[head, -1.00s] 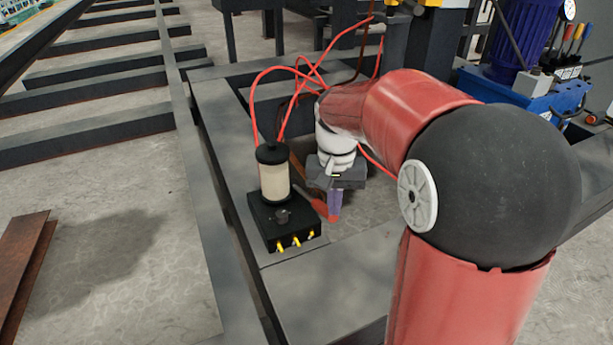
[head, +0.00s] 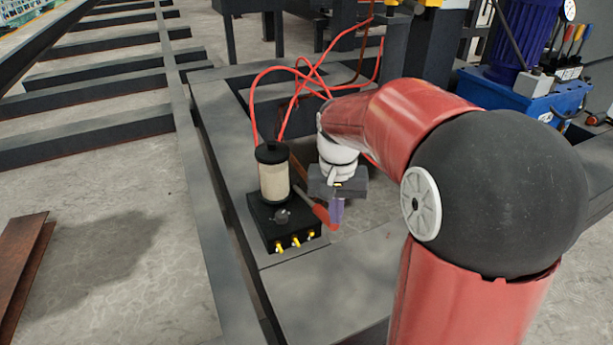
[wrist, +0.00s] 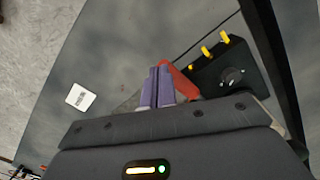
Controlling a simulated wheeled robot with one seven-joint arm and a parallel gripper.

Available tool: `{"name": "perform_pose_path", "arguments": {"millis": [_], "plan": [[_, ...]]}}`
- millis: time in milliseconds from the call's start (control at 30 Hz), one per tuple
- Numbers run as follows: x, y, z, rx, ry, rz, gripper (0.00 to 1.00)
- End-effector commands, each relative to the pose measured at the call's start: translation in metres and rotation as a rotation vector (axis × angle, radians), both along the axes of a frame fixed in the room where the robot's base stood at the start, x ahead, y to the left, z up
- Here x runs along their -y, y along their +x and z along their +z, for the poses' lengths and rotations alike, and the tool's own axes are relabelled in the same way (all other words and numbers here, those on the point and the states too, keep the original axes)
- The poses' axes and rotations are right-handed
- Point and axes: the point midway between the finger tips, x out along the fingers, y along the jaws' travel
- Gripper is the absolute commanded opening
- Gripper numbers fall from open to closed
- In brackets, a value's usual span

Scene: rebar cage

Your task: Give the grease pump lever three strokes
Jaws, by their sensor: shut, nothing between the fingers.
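The grease pump (head: 282,226) is a black box with a cream cylinder on top and yellow fittings along its front. It stands on the dark steel frame. Its lever has a red grip (head: 322,213) that slopes down to the right of the box. My gripper (head: 337,213) is shut and empty, pointing down right beside the red grip. In the wrist view the purple fingers (wrist: 157,85) are together, with the red grip (wrist: 181,82) just to their right, partly hidden behind them. I cannot tell whether they touch. The pump box (wrist: 222,68) shows at the upper right.
Red hoses (head: 300,85) loop up behind the pump and past my arm. The steel frame beam (head: 330,275) runs in front of the pump. A blue hydraulic unit (head: 530,100) stands at the back right. A white label (wrist: 79,97) lies left of the fingers.

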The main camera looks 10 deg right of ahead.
Motion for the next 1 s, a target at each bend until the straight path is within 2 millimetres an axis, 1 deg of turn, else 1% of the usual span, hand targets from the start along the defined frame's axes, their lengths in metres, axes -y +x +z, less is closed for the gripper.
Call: {"name": "perform_pose_path", "arguments": {"millis": [67, 133, 300, 1000], "plan": [[0.000, 0.001, 0.002, 0.000, 0.000, 0.000, 0.00], [-0.001, 0.003, 0.008, 0.000, 0.000, 0.000, 0.00], [-0.003, 0.014, 0.028, 0.000, 0.000, 0.001, 0.00], [-0.012, 0.058, 0.099, -0.001, 0.000, 0.001, 0.00]]}}
